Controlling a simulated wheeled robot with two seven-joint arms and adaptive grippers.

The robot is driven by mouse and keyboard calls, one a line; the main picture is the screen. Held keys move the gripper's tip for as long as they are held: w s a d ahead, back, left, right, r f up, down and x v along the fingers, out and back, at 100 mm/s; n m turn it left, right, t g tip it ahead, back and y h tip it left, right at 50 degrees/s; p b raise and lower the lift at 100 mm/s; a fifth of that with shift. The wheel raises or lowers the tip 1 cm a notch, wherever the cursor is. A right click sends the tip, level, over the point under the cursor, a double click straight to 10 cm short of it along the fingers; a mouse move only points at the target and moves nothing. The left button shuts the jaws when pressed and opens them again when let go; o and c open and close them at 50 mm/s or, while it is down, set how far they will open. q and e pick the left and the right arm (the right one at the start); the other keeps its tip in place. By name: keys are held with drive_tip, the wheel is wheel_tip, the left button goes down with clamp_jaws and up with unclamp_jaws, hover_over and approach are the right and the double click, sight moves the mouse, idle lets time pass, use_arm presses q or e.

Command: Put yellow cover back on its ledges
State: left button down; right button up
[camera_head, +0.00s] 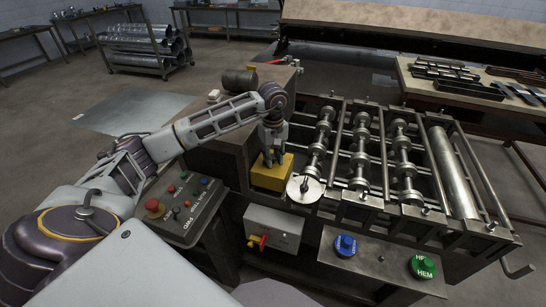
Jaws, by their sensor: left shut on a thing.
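The yellow cover (272,178) is a small yellow block-shaped piece at the left end of the roller machine, beside a round metal disc (305,188). My left gripper (272,157) comes down on it from above and is shut on its upper part. The ledges cannot be made out; the cover and gripper hide what lies beneath. I cannot tell whether the cover rests on anything. My right gripper is not in view.
The roller machine (430,215) with several shafts lies to the right. A control panel with a red button (154,206) stands at left. Blue (346,245) and green (422,266) knobs sit in front. A table with metal parts (455,90) stands at the back right.

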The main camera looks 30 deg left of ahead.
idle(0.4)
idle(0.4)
use_arm(q)
drive_tip(key=shift+f+b, duration=0.45)
drive_tip(key=shift+b, duration=0.2)
drive_tip(key=shift+f, duration=0.2)
drive_tip(key=shift+b, duration=0.35)
idle(0.5)
idle(0.5)
drive_tip(key=shift+f+b, duration=0.55)
drive_tip(key=shift+f, duration=0.05)
idle(0.4)
drive_tip(key=c, duration=1.1)
unclamp_jaws()
